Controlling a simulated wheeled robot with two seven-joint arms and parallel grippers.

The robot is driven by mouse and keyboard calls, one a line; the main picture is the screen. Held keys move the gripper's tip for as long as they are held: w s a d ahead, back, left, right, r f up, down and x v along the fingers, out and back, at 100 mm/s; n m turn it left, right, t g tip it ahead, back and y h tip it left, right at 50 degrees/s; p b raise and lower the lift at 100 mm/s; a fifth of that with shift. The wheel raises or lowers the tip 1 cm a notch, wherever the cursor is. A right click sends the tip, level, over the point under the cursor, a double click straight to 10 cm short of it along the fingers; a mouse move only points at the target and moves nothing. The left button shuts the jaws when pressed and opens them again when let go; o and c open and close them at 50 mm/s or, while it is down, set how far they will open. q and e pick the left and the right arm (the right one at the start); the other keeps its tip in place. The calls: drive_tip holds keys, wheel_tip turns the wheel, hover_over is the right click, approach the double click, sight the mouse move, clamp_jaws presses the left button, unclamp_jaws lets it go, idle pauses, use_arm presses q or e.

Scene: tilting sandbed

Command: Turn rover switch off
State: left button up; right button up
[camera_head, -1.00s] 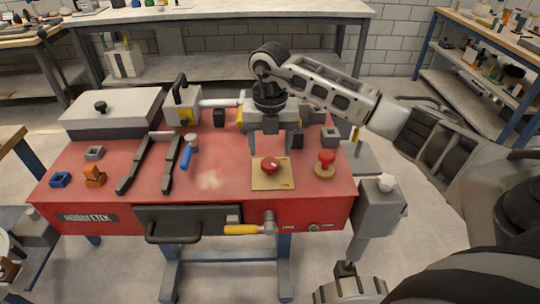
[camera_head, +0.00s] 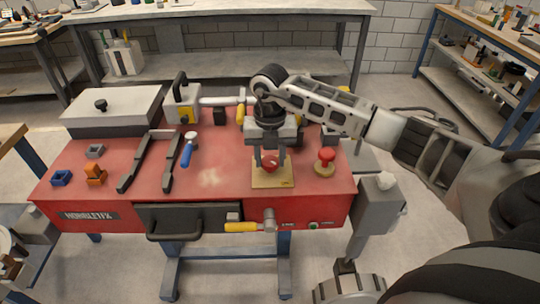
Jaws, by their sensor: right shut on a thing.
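A red switch knob (camera_head: 270,167) sits on a square tan plate (camera_head: 272,183) near the front of the red workbench, right of its middle. My right gripper (camera_head: 270,160) comes down over it from above, with one finger at each side of the knob. It is shut on the knob. The fingers partly cover the knob, and its exact turn is too small to tell.
A red mushroom button (camera_head: 326,157) stands right of the plate. A yellow-handled lever (camera_head: 242,227) and a black drawer (camera_head: 188,218) are on the bench front. A blue-handled tool (camera_head: 187,155), dark rails and a grey lidded box (camera_head: 112,110) lie to the left.

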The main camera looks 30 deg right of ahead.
use_arm(q)
drive_tip(key=shift+s+f, duration=0.1)
use_arm(e)
drive_tip(key=shift+n+b, duration=0.5)
drive_tip(key=shift+n, duration=0.4)
drive_tip(key=n+b, duration=0.1)
drive_tip(key=n, duration=0.1)
drive_tip(key=shift+n, duration=0.3)
drive_tip(key=n+b, duration=0.2)
drive_tip(key=n, duration=0.3)
drive_tip(key=n+b, duration=0.2)
drive_tip(key=n, duration=0.2)
drive_tip(key=shift+n, duration=0.4)
use_arm(q)
drive_tip(key=shift+w+d+f+t+b, duration=0.15)
drive_tip(key=shift+w+d+f+b, duration=0.15)
drive_tip(key=shift+f, duration=0.35)
drive_tip(key=shift+w+d+f+t+b, duration=0.1)
drive_tip(key=shift+d+f+t+b, duration=0.1)
drive_tip(key=shift+d+f, duration=0.35)
use_arm(e)
drive_tip(key=shift+r+n, duration=0.1)
drive_tip(key=shift+n, duration=1.7)
use_arm(q)
drive_tip(key=shift+a+f, duration=0.1)
drive_tip(key=shift+a, duration=0.05)
use_arm(e)
drive_tip(key=shift+w, duration=0.1)
drive_tip(key=o, duration=1)
drive_tip(key=shift+c, duration=0.2)
